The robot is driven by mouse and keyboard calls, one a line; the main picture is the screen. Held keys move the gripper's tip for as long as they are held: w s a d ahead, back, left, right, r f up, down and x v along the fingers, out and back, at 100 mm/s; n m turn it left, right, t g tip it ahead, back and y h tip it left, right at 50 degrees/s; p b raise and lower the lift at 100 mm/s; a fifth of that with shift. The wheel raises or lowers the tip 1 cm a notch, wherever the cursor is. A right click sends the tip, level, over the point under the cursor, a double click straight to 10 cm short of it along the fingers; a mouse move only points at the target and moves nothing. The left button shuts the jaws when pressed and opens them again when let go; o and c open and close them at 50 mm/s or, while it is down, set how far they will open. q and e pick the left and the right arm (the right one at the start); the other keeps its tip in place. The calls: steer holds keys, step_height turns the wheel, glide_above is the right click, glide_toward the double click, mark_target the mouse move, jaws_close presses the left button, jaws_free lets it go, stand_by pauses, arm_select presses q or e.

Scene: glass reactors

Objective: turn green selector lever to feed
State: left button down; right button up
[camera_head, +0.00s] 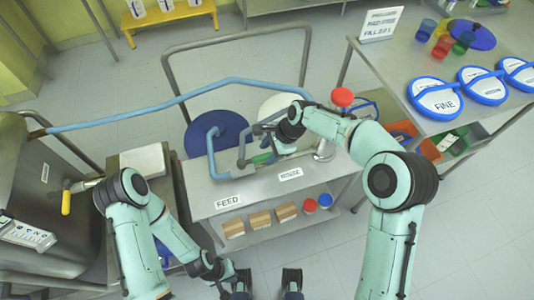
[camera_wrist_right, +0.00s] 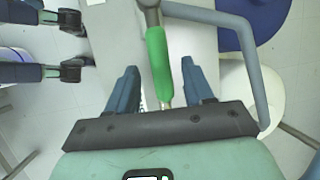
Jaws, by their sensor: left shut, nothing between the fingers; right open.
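The green selector lever (camera_head: 262,158) sits above the grey bench between the FEED label (camera_head: 228,201) and a second label (camera_head: 290,174) that I cannot read surely. In the right wrist view its green handle (camera_wrist_right: 158,62) lies between the two fingers of my right gripper (camera_wrist_right: 159,75), which is open around it with gaps on both sides. In the head view my right gripper (camera_head: 264,136) is at the lever and partly hides it. My left gripper (camera_head: 228,273) is shut and empty, low in front of the bench, away from the lever.
A blue pipe (camera_head: 180,100) runs across to the grey tank (camera_head: 45,190) at left, which has a yellow-handled lever (camera_head: 66,202). A grey bent pipe (camera_wrist_right: 250,55) passes close beside the right gripper. A table with blue-rimmed lids (camera_head: 437,98) stands at right.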

steer(key=shift+x, duration=0.85)
steer(key=shift+r, duration=0.1)
jaws_close()
